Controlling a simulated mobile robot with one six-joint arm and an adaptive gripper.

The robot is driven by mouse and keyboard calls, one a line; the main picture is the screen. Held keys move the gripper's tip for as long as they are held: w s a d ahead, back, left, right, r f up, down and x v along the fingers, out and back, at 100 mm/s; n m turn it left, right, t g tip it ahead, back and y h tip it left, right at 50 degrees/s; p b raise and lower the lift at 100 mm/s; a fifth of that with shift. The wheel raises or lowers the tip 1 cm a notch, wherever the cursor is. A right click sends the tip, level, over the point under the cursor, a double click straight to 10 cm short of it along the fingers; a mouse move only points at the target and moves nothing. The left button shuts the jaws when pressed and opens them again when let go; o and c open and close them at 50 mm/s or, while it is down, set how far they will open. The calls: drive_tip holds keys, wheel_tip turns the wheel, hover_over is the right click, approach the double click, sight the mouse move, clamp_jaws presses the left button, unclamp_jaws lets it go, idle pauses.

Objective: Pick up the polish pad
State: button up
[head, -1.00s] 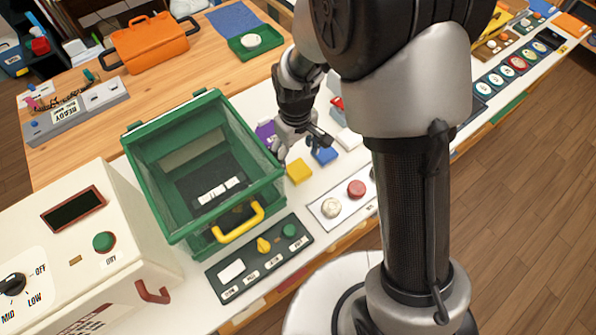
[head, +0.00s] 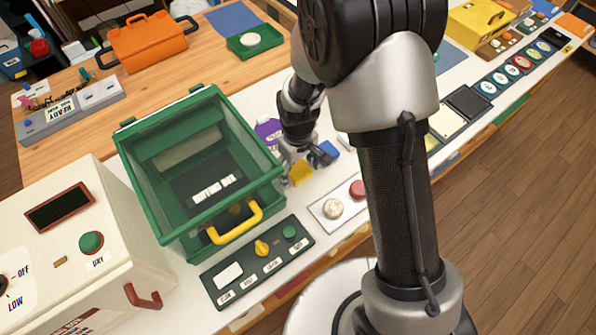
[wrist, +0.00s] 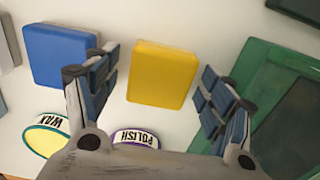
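A yellow square pad (wrist: 162,74) lies flat on the white counter, with a purple disc marked POLISH (wrist: 137,138) beside it in the wrist view. The yellow pad also shows in the head view (head: 301,173), partly hidden by my gripper.
The green open bin (head: 190,122) with a yellow handle stands close beside the yellow pad. A dark control panel (head: 257,262) and a plate with white and red knobs (head: 337,205) lie nearer me. The blue pad is close to my left finger.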

sight(298, 169)
drive_tip(key=c, duration=1.2)
drive_tip(key=shift+r, duration=0.1)
wheel_tip(298, 169, up, 20)
drive_tip(key=p, duration=0.6)
drive_tip(key=o, duration=0.6)
drive_tip(key=c, duration=0.4)
